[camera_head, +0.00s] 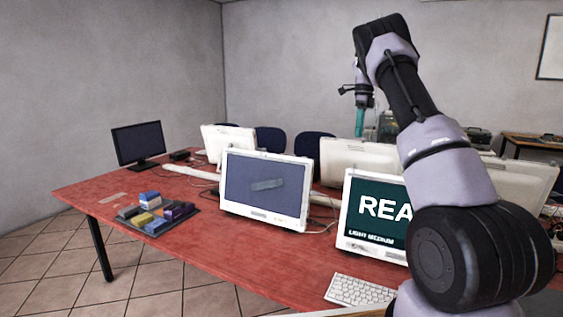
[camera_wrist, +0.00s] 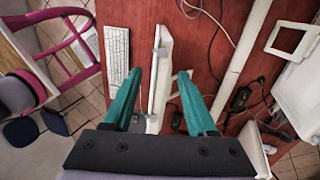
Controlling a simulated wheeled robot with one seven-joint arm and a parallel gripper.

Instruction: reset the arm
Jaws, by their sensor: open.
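My arm (camera_head: 450,170) rises from the lower right in the head view and bends over at the top. My gripper (camera_head: 359,118) hangs from it with teal fingers pointing down, above the monitors. In the wrist view my gripper (camera_wrist: 155,98) shows two teal fingers spread wide apart, open. The top edge of a white monitor (camera_wrist: 161,75) lies below and between the fingers in that view. I see nothing held. A cable (camera_wrist: 200,12) and a black adapter (camera_wrist: 241,97) lie on the red table to the right of the fingers.
The red table (camera_head: 225,255) carries several monitors, including one reading "REA" (camera_head: 372,212). A keyboard (camera_head: 357,291) lies at its front. A dark tray (camera_head: 187,219) with colored blocks sits on the left. Chairs stand behind. The air around my gripper looks clear.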

